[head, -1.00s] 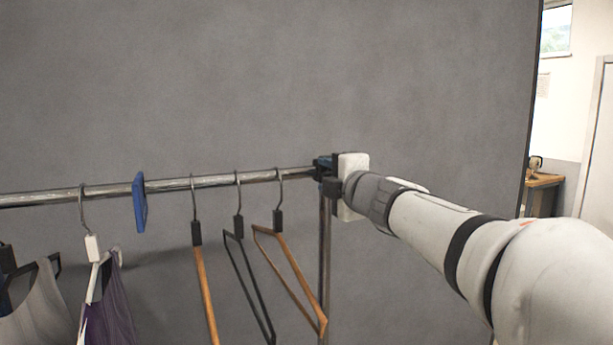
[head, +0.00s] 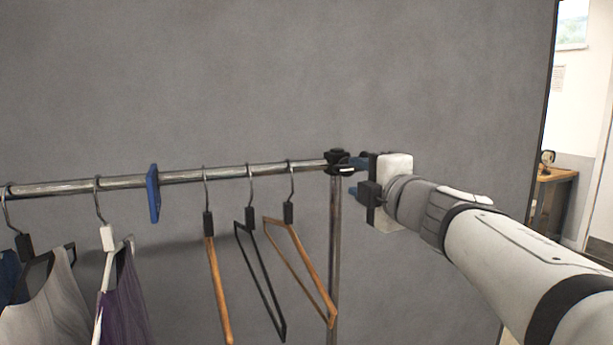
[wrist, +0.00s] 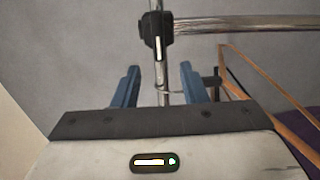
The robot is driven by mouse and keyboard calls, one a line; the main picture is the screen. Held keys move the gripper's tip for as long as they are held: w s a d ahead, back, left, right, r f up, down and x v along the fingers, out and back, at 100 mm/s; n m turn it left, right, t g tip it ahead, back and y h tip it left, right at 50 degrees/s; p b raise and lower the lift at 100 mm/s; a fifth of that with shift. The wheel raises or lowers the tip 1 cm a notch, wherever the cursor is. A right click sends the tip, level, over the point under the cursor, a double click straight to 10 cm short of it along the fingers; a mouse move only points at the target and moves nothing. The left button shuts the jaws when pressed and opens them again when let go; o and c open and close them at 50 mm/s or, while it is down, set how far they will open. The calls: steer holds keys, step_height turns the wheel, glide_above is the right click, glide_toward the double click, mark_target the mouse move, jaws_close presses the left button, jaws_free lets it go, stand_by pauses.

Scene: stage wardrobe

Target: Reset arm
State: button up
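My gripper (head: 357,177) is at the right end of the clothes rail, beside the black corner joint (head: 338,161) of the rack. In the wrist view its two blue fingers (wrist: 158,88) stand apart with a gap between them. The upright post (wrist: 160,92) and the corner joint show beyond the gap, and nothing is seen held. My arm reaches in from the right in the head view.
The metal rail (head: 270,170) carries a wooden hanger (head: 218,290), a black hanger (head: 262,285), another wooden hanger (head: 310,270), a blue divider (head: 153,193), a grey garment (head: 50,300) and a purple garment (head: 124,300). A grey wall stands behind. A wooden table (head: 556,176) is far right.

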steer(key=s+d+f+m+g+h, duration=0.3)
steer(key=d+f+m+h, duration=0.1)
steer(key=f+m, duration=0.45)
steer(key=s+d+f+m+g+h, duration=0.3)
steer(key=d+f+m+h, duration=0.15)
steer(key=f+m, duration=0.45)
steer(key=s+a+f+m+g+y, duration=0.1)
steer(key=s+a+f+m+g, duration=0.1)
steer(key=s+f, duration=0.5)
steer(key=s+a+f+m+g+y, duration=0.2)
steer(key=s+a+f+g, duration=0.3)
steer(key=s+f+g, duration=0.1)
step_height(320, 180, down, 2)
steer(key=shift+s+a+f, duration=0.15)
steer(key=shift+s+f, duration=0.1)
steer(key=shift+s, duration=0.55)
